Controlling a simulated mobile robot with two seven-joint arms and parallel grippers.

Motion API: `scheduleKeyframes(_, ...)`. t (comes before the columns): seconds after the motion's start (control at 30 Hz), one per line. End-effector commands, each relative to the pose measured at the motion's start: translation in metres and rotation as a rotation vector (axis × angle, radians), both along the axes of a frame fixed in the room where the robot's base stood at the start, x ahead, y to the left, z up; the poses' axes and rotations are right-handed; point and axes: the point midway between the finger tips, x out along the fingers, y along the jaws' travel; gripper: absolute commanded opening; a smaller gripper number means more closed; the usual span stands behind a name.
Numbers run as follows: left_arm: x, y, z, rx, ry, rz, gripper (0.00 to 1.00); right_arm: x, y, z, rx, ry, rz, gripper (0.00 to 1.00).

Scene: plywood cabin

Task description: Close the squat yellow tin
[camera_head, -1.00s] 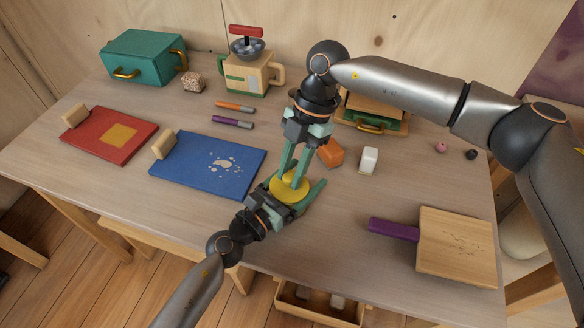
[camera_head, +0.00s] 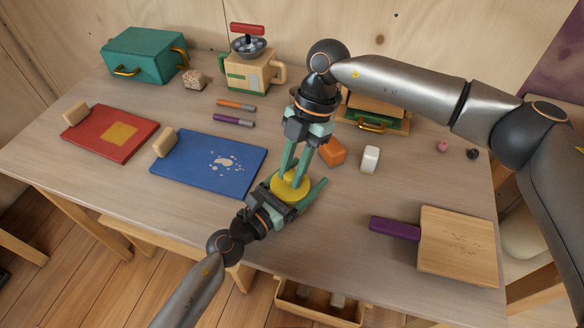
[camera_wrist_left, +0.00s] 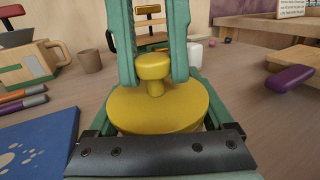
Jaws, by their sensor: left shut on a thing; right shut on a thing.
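The squat yellow tin (camera_head: 290,187) stands on the table near its front edge. In the left wrist view its lid (camera_wrist_left: 155,102), with a round knob (camera_wrist_left: 153,67) on a short stem, is on top of the tin, and no gap shows, though the lower body is mostly hidden. My left gripper (camera_head: 296,197) comes from the front and is shut around the sides of the tin. My right gripper (camera_head: 293,171) points down from above and is shut on the lid's knob.
A blue board (camera_head: 208,163) lies to the left and an orange block (camera_head: 332,152) and a white block (camera_head: 370,159) stand behind to the right. A wooden board with a purple handle (camera_head: 395,228) lies at the right. Pens (camera_head: 233,120) lie farther back.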

Motion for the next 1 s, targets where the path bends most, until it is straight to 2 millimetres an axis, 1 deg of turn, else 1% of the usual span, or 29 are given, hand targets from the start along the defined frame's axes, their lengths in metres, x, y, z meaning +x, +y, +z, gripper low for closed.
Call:
scheduleKeyframes(0.03,-0.0008,-0.0019,0.0017,-0.003,-0.003,-0.004,0.00,-0.0010,-0.0031,-0.0058,-0.012,0.004,0.000,0.00)
scheduleKeyframes(1.0,0.0014,0.0010,0.0014,-0.003,-0.002,0.004,0.00,-0.0015,-0.0029,0.0000,-0.014,0.010,0.002,0.00)
